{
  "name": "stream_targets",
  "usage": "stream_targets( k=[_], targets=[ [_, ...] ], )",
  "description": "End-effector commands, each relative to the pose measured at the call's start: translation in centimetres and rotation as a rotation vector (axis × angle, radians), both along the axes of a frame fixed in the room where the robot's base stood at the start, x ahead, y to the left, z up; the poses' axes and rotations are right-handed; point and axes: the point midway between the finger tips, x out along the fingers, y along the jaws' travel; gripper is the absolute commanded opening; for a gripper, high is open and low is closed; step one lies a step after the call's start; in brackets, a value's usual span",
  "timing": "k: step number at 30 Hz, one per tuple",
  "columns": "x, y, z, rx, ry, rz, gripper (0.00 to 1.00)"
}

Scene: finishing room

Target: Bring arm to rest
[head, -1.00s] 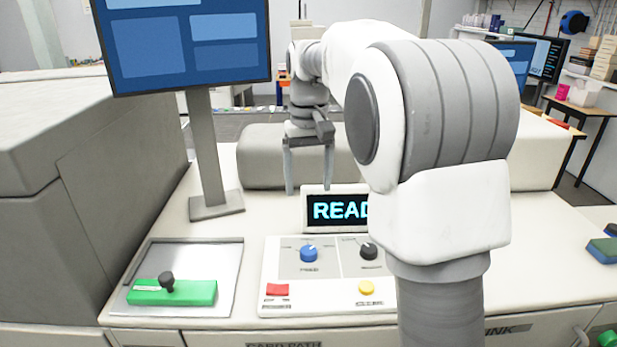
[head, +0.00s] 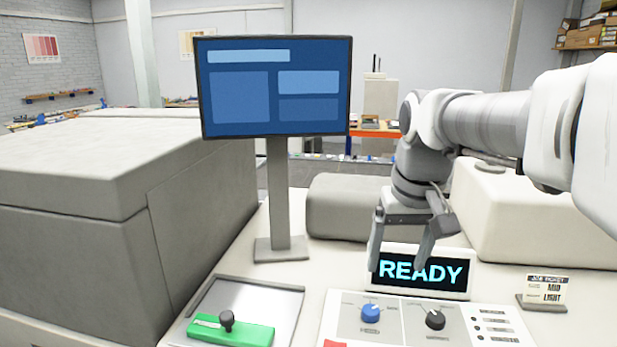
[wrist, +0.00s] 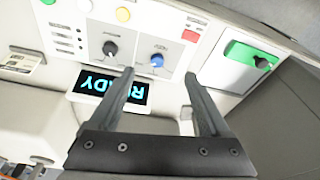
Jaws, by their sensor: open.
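My arm reaches in from the right of the head view. My gripper (head: 397,268) hangs pointing down, open and empty, in front of the READY display (head: 421,271). Its fingers overlap part of the display in this view. In the wrist view my gripper (wrist: 160,80) shows its two fingers spread apart with nothing between them. The display (wrist: 110,88) and the control panel (wrist: 130,28) lie beyond the fingers. I cannot tell the exact gap to the panel.
A monitor (head: 275,87) on a post stands left of the gripper. A blue knob (head: 371,312) and black knob (head: 435,319) sit on the panel. A green block (head: 240,332) with a black knob lies on a metal plate. A job ticket stand (head: 545,292) is at right.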

Motion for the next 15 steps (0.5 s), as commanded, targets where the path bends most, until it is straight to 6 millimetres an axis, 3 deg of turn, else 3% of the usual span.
stream_targets(
  k=[1, 8, 15],
  targets=[
    [-1.6, 0.0, 0.1, 0.001, -0.025, 0.000, 0.81],
    [-7.3, 0.1, -1.1, -0.002, -0.127, -0.001, 0.81],
    [-12.5, 0.2, -3.7, -0.010, -0.227, -0.002, 0.81]
  ],
)
